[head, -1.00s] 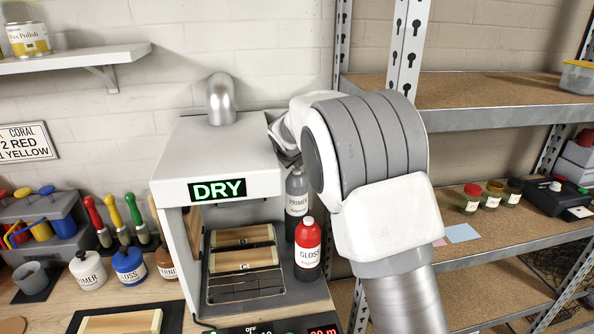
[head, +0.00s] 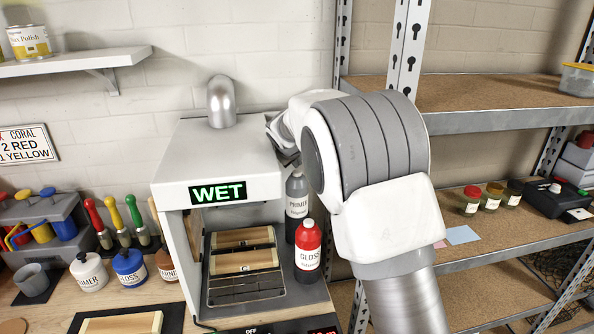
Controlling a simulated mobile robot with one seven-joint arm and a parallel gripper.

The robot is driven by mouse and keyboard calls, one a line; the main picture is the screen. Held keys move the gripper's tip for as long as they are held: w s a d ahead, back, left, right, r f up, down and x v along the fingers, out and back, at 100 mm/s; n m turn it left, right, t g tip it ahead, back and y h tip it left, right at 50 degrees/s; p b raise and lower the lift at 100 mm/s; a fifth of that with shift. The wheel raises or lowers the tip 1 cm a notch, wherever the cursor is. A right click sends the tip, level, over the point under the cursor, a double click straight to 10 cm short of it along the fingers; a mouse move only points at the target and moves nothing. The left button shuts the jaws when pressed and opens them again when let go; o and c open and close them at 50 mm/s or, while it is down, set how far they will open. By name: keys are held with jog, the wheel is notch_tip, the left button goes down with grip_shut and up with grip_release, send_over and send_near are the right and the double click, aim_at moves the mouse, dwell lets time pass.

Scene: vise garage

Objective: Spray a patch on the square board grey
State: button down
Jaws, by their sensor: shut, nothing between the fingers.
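My gripper (head: 284,150) is partly hidden behind my own arm. It is shut and empty, with its tip just above the top of the grey PRIMER bottle (head: 297,206); I cannot tell whether they touch. The bottle stands upright at the right side of a white booth (head: 166,165) whose green sign (head: 217,193) reads WET. Inside lie wooden boards (head: 245,258) on a dark rack. Their visible faces look bare wood; I cannot tell which board is square, and no grey patch shows.
A red GLOSS bottle (head: 308,252) stands right in front of the PRIMER bottle. Jars (head: 130,267) and brushes (head: 113,214) stand left of the booth. Another wooden board (head: 120,325) lies at the front edge. Metal shelving (head: 480,122) fills the right side.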

aim_at(296, 175)
jog(key=shift+a+r, duration=0.1)
jog(key=shift+a, duration=0.05)
notch_tip(296, 175, up, 6)
jog(key=p, duration=0.3)
jog(key=shift+p, duration=0.4)
dwell(0.4)
jog(key=shift+d, duration=0.2)
dwell(1.8)
